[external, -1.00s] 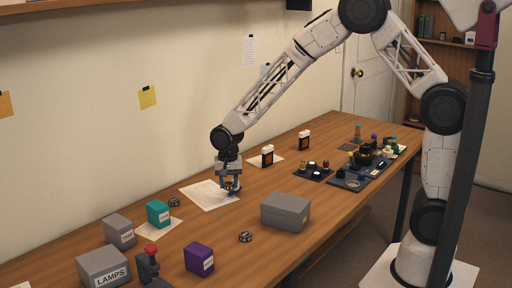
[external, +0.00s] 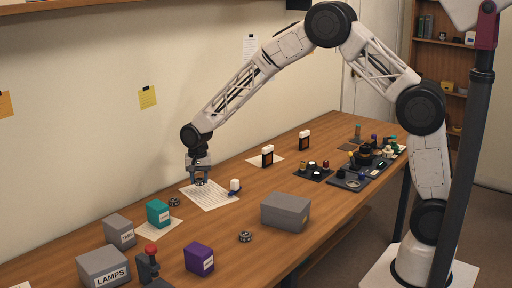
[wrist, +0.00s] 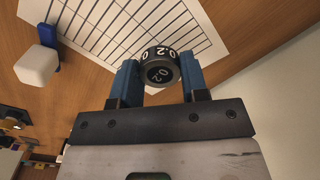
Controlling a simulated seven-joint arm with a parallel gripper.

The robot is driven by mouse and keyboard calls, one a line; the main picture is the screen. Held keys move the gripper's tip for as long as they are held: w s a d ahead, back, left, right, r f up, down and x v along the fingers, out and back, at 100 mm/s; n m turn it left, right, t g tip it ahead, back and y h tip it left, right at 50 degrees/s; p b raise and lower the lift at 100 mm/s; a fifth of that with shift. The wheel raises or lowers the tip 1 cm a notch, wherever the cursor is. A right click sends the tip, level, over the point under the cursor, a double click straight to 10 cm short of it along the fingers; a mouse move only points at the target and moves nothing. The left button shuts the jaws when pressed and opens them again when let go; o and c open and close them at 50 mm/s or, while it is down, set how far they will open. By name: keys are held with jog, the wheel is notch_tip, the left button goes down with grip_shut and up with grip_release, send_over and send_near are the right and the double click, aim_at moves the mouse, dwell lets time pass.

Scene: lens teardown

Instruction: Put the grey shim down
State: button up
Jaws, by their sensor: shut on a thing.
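My gripper (external: 200,182) points down over the printed sheet (external: 220,199) on the wooden table. In the wrist view its two blue fingers (wrist: 160,80) are shut on the grey shim (wrist: 159,73), a dark round piece marked "0.2". The shim is between the fingertips, with the sheet's printed grid (wrist: 125,25) behind it. I cannot tell how high it is above the sheet. In the external view the fingers mostly hide the shim.
A white-topped blue piece (external: 235,187) stands at the sheet's right edge. Similar dark rings lie near the teal box (external: 158,213) and in front (external: 245,237). A grey box (external: 285,212) stands to the right. Dark trays with small parts (external: 350,180) are farther back.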

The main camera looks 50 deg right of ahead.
aim_at(198, 192)
jog(key=shift+w, duration=0.15)
jog(key=shift+w+a, duration=0.1)
jog(key=shift+w, duration=0.3)
jog(key=shift+f, duration=1.75)
jog(key=shift+f, duration=0.2)
jog(key=o, duration=0.9)
notch_tip(198, 192, up, 12)
jog(key=shift+r, duration=0.2)
